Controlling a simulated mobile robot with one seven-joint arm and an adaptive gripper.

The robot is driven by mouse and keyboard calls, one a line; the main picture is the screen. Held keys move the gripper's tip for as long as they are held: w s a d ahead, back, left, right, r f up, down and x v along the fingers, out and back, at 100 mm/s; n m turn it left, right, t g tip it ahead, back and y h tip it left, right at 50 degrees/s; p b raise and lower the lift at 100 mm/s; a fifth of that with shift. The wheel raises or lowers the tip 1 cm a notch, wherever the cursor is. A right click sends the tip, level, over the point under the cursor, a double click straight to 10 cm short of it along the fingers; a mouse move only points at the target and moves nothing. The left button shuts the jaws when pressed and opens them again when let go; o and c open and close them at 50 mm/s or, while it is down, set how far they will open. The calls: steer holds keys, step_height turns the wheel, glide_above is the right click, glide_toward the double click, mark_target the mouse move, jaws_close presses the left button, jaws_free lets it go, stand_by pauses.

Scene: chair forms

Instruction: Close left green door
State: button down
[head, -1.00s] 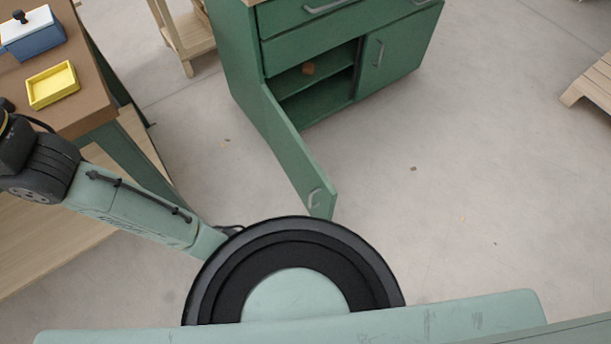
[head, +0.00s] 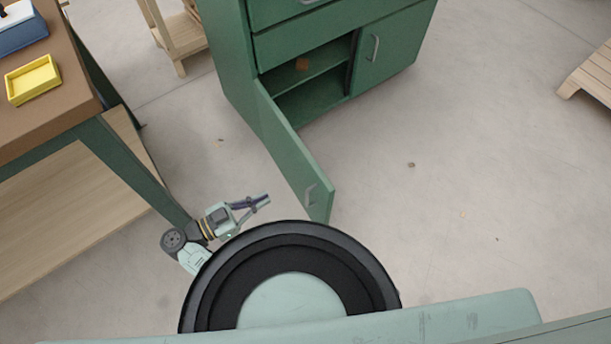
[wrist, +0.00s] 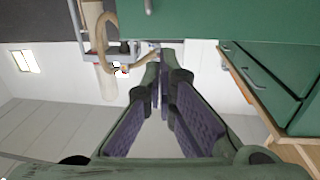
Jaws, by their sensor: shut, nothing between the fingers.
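The left green door (head: 290,150) of the green cabinet stands open, swung out toward me. Its handle (head: 310,193) is near the free end, on the face turned to the left. My gripper (head: 266,199) is low, left of that free end, with a visible gap between them. The gripper is shut and empty; its fingers meet in the wrist view (wrist: 163,75). In the wrist view a green panel with a handle (wrist: 149,6) shows at the top; I cannot tell for sure whether it is this door.
The right cabinet door (head: 388,55) is shut. A brown-topped table (head: 75,95) with a yellow tray (head: 32,82) stands at the left. The floor right of the open door is clear.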

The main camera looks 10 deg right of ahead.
mark_target(316, 173)
steer(key=p+x, duration=0.1)
steer(key=x, duration=1.1)
steer(key=shift+d+f, duration=0.1)
steer(key=shift+d, duration=0.35)
steer(key=shift+w+d, duration=0.35)
steer(key=shift+d, duration=0.15)
